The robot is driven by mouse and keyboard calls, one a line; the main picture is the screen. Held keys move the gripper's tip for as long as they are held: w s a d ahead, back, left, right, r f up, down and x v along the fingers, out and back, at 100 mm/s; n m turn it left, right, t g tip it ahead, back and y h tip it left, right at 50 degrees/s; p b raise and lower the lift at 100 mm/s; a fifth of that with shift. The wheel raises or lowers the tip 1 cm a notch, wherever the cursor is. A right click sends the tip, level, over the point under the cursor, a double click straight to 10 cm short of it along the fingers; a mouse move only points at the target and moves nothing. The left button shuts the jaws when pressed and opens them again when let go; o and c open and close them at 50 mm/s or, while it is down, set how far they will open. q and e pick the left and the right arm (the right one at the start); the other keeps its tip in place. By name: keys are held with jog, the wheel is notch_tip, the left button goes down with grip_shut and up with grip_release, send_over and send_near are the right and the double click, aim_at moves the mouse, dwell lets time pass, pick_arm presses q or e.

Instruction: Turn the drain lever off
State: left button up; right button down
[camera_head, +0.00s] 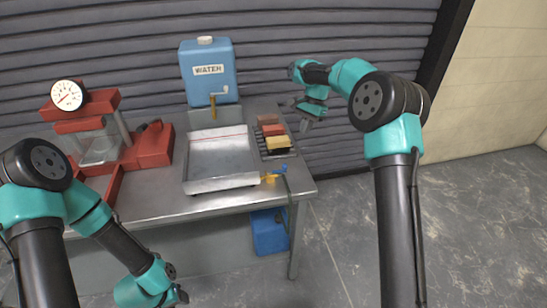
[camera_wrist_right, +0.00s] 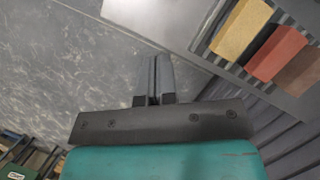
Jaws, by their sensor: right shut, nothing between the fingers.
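The drain lever (camera_head: 283,168) is a small blue handle on a yellow valve (camera_head: 269,178) at the front right corner of the metal tray (camera_head: 222,183). It looks roughly in line with the spout, though it is too small to be exact. My right gripper (camera_head: 303,124) is shut and empty. It hangs past the table's right edge, behind and to the right of the lever, apart from it. In the right wrist view its fingers (camera_wrist_right: 154,75) are together over the floor, and the lever is not seen. My left gripper (camera_head: 181,297) is low in front of the table; its fingers are unclear.
Yellow (camera_head: 278,145), red and brown blocks lie on a rack beside the tray. A blue water tank (camera_head: 208,80) stands behind the tray, a red press with a gauge (camera_head: 67,95) at left. A blue container (camera_head: 269,235) is under the table. Floor at right is clear.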

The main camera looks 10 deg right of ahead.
jog(key=shift+r, duration=0.3)
jog(key=x, duration=1)
jog(key=shift+a+f, duration=0.1)
jog(key=shift+s+a, duration=0.75)
jog(key=shift+a, duration=0.35)
jog(key=shift+s+a, duration=0.4)
jog(key=shift+a, duration=0.15)
